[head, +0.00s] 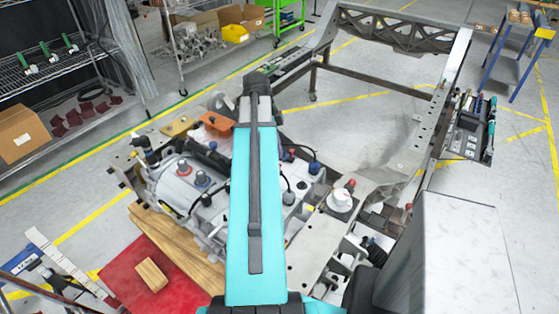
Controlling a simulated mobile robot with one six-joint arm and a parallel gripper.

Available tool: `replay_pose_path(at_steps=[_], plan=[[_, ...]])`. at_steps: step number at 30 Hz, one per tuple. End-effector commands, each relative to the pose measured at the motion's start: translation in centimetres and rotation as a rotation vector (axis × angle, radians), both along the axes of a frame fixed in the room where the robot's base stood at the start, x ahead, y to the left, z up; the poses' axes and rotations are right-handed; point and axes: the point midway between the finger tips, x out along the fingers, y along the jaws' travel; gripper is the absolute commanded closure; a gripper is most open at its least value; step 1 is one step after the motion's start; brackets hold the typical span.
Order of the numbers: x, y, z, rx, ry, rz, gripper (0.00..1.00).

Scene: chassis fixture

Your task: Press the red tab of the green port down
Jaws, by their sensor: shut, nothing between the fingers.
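I cannot make out a green port with a red tab in the head view. My teal arm link covers the middle of the chassis fixture (303,257) and hides part of the machinery there. My gripper does not show; it may be behind the arm.
The fixture's frame (405,165) runs away to the back right around open floor. A grey box (455,255) stands at the lower right. Wooden boards (180,250) and a red mat (130,268) with a wood block (151,274) lie lower left. Shelves (60,65) stand at the far left.

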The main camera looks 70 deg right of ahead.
Motion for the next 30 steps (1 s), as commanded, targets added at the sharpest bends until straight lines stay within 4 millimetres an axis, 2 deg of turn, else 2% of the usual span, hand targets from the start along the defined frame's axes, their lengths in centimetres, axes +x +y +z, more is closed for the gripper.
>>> replay_pose_path(at_steps=[12,30], plan=[[0.0,0.0,2.7,0.001,0.0,0.0,1.0],[0.1,0.0,2.7,-0.001,0.001,0.002,1.0]])
